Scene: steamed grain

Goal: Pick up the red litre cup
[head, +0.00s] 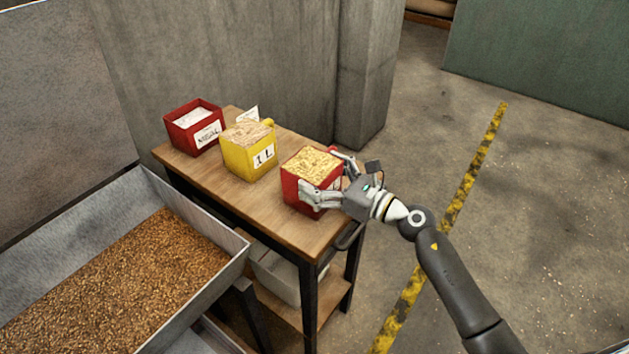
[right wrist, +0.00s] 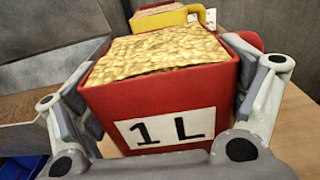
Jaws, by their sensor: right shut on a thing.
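The red litre cup (head: 291,188) is at the near right end of the wooden table, upright and filled to the top with pale grain. In the right wrist view the cup (right wrist: 215,92) shows a white "1 L" label on its face. My right gripper (head: 322,172) is shut on the cup, with one finger on each of two opposite sides; its fingers also show in the right wrist view (right wrist: 165,72). I cannot tell whether the cup's base touches the table. My left gripper is not in view.
A yellow "1 L" cup (head: 240,155) of grain and another red box (head: 183,140) with white contents stand farther back on the table (head: 205,172). A metal trough (head: 195,305) of brown grain is at left. Concrete walls stand behind; open floor lies right.

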